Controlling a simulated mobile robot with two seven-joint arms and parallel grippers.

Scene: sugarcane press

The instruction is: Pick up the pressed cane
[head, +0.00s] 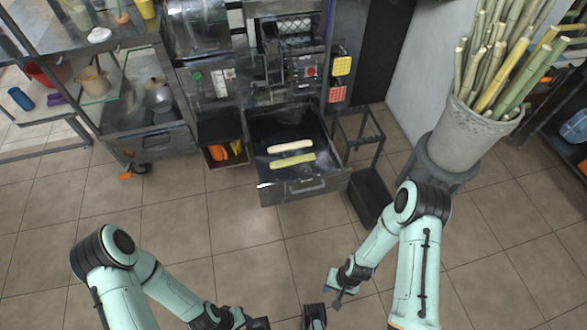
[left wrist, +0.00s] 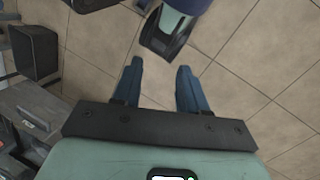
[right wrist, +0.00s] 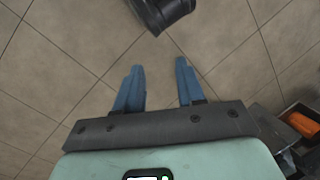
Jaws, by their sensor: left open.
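Two short pieces of cane lie side by side in the open metal drawer (head: 325,165) under the press: a pale cream piece (head: 290,147) behind and a yellow-green piece (head: 292,160) in front. Both look flattened. My right gripper (head: 338,299) hangs over the floor, in front of and below the drawer, well apart from the canes. In the right wrist view its two blue fingers (right wrist: 159,66) are spread with nothing between them. My left gripper is low at the bottom of the head view, partly cut off. In the left wrist view its fingers (left wrist: 160,68) are apart and empty.
The press (head: 285,60) stands above the drawer. A dark bin (head: 370,195) and a metal stand (head: 358,130) are right of it. A grey pot (head: 465,135) of tall canes stands farther right. A cart (head: 150,145) is at left. Tiled floor in front is clear.

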